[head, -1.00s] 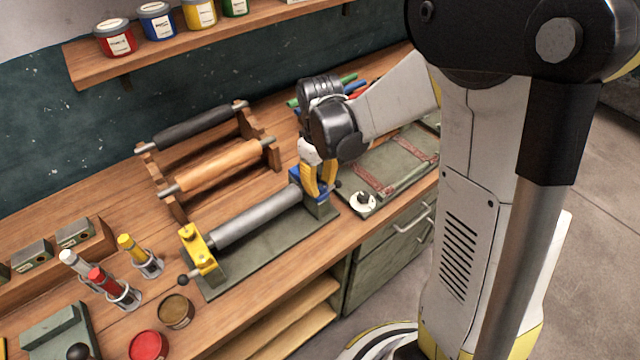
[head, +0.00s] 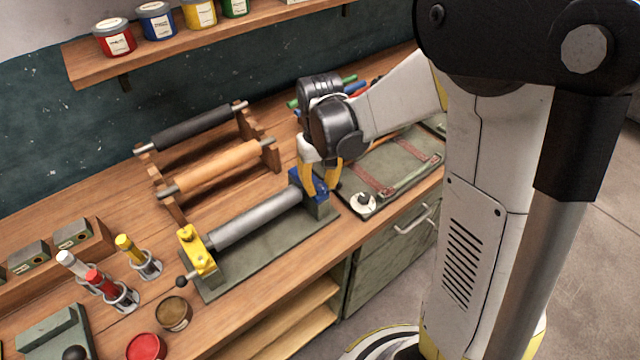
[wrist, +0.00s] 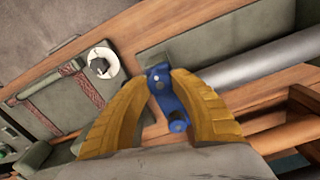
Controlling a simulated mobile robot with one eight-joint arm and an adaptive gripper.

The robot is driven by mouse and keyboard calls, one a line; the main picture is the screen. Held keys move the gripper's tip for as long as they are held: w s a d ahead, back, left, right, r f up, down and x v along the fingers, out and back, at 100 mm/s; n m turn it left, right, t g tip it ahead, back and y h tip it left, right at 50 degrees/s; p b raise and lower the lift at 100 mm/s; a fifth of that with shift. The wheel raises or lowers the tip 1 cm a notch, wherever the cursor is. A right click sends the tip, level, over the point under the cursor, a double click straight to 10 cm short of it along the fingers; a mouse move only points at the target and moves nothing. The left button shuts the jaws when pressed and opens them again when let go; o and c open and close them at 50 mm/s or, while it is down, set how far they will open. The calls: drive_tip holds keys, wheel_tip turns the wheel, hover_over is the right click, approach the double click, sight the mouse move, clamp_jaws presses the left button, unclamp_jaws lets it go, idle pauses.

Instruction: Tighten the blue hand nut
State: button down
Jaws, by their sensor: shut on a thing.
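A grey roller (head: 255,220) lies in a stand on a green base plate, with a yellow end block (head: 197,250) at its left end and a blue end part (head: 321,184) at its right end. My gripper (head: 320,190) reaches down over the blue part, its yellow fingers on either side. In the wrist view, the fingers (wrist: 160,76) are closed around the blue hand nut (wrist: 160,88), which has a blue knob at one end. The nut's underside is hidden, and in the head view the fingers partly cover it.
A wooden rack with a black roller (head: 190,128) and a tan roller (head: 215,170) stands behind. A green tool roll (head: 395,165) and a white disc (head: 363,202) lie to the right. Tubes and ink tins (head: 174,312) are at the left front.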

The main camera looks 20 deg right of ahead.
drive_tip(key=c, duration=1.1)
unclamp_jaws()
drive_tip(key=shift+o, duration=0.2)
drive_tip(key=shift+r, duration=0.1)
wheel_tip(320, 180, up, 12)
drive_tip(key=shift+s, duration=0.1)
drive_tip(key=t+b, duration=0.3)
drive_tip(key=b, duration=0.1)
approach(320, 186)
drive_tip(key=s+r, duration=0.1)
drive_tip(key=s, duration=0.3)
drive_tip(key=s+f+m+t+b, duration=0.1)
drive_tip(key=s+f+t+b, duration=0.2)
drive_tip(key=s, duration=0.3)
drive_tip(key=shift+s+f+t+b, duration=0.15)
drive_tip(key=shift+f+t+b, duration=0.25)
drive_tip(key=shift+f+t, duration=0.1)
